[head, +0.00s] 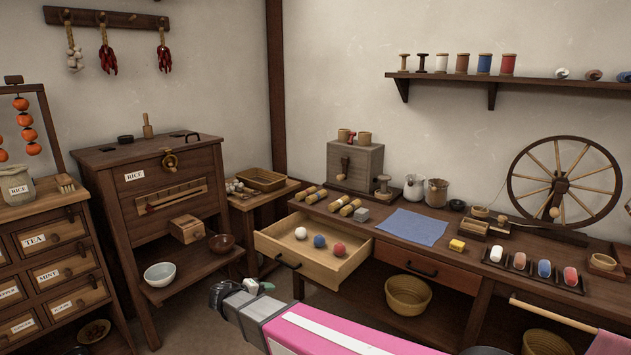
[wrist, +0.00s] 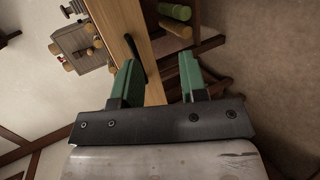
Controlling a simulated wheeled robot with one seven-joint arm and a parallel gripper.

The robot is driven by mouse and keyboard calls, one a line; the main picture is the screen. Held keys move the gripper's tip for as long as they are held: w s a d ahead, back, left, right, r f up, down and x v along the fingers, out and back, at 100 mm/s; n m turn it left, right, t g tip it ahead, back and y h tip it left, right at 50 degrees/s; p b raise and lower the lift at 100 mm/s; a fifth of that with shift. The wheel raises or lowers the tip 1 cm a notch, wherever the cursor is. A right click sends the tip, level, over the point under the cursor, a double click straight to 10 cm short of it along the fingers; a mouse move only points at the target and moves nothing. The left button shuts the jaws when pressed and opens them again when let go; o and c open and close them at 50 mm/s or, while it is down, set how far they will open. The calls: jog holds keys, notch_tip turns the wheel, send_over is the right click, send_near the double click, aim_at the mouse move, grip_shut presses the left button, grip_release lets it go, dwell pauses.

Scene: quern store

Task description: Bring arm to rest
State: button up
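My arm reaches in from the bottom of the head view, with its pink link low in the middle. My gripper (head: 240,290) is at its far end, in front of the open drawer and below its level in the picture. In the wrist view my gripper (wrist: 160,80) shows two green fingers standing apart with nothing held between them. The open drawer (head: 345,268) of the long table holds a white, a blue and a red ball. In the wrist view a wooden front with a dark handle (wrist: 136,58) lies beyond the fingers.
The rice cabinet (head: 150,185) with a white bowl (head: 160,274) stands left. Some floor is clear between them.

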jog(key=s+d+m+g+y, duration=0.2)
jog(key=d+m+g+y, duration=0.1)
jog(key=d, duration=0.9)
jog(key=s+d+m+g+y, duration=0.2)
jog(key=d+m+y, duration=0.1)
jog(key=d, duration=0.9)
jog(key=s+d+f+m+g+y, duration=0.1)
jog(key=s+d+m+g+y, duration=0.1)
jog(key=d, duration=1)
jog(key=shift+s+m+g+y, duration=0.35)
jog(key=shift+m+g+y, duration=0.05)
jog(key=shift+g+y, duration=0.45)
dwell(3.5)
